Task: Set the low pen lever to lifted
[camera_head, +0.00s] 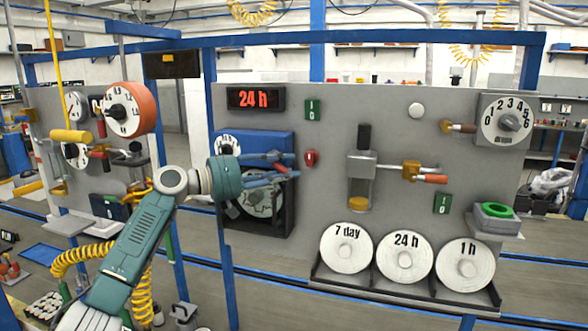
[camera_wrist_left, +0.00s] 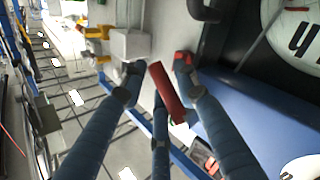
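My left gripper (camera_head: 282,170) is in front of the lower part of the blue recorder box (camera_head: 262,140), its fingers pointing right. In the left wrist view its blue fingers (camera_wrist_left: 157,72) are spread. A red lever handle (camera_wrist_left: 168,92) lies between them, with gaps visible at its sides. In the head view a bit of red (camera_head: 281,167) shows between the fingers; the rest of the handle is hidden. I cannot tell which pen lever this is. The black-framed chart compartment (camera_head: 286,215) sits below the blue box. My right gripper is out of view.
A red knob (camera_head: 311,158) is on the grey panel (camera_head: 330,190) just right of my fingers. Chart discs (camera_head: 346,248) stand in a rack lower right.

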